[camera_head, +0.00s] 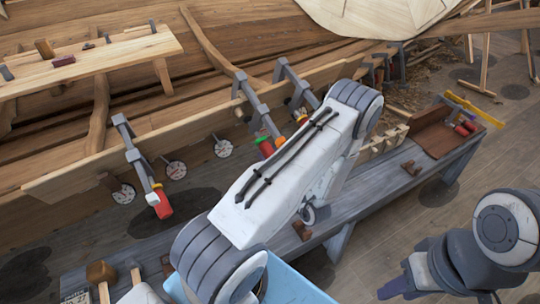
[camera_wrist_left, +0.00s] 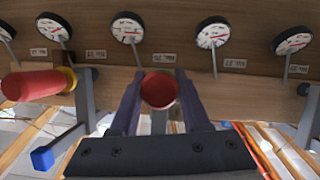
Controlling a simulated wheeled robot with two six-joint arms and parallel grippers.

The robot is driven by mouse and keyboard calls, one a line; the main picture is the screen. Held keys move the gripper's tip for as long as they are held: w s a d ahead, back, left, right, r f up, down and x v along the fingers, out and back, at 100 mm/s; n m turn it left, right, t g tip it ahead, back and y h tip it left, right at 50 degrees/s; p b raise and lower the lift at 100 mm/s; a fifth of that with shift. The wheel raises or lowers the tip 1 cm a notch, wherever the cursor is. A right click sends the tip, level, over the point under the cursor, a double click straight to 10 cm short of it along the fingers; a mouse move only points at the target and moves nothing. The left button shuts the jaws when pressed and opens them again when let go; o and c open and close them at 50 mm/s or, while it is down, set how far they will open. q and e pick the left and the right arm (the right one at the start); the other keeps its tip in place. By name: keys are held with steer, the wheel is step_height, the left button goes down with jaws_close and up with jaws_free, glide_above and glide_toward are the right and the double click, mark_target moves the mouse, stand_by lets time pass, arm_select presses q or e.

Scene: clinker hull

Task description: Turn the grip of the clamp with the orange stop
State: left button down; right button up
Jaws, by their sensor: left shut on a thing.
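In the left wrist view my left gripper (camera_wrist_left: 160,108) is shut on a red grip (camera_wrist_left: 160,90), seen end-on between the two purple fingers. A further clamp (camera_head: 143,165) has a red grip (camera_head: 164,206). My right gripper (camera_head: 397,284) is low at the right, clear of the clamps.
Several dials (camera_wrist_left: 128,31) with small labels line the plank behind the grips. A long grey bench (camera_head: 370,195) runs below the hull, with a brown tray (camera_head: 440,135) at its far end. A mallet (camera_head: 102,272) lies at the near end.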

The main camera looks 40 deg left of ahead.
arm_select(q)
steer(key=m+g, duration=0.2)
steer(key=shift+g+y, duration=0.3)
steer(key=shift+y, duration=0.1)
steer(key=shift+s+m+g+y, duration=0.1)
steer(key=shift+m+g+y, duration=0.4)
steer(key=shift+m+g, duration=0.75)
steer(key=shift+c, duration=1.9)
jaws_free()
steer(key=d+b, duration=0.2)
steer(key=d, duration=0.8)
steer(key=shift+s+d+f+b, duration=0.25)
steer(key=shift+f+b, duration=0.05)
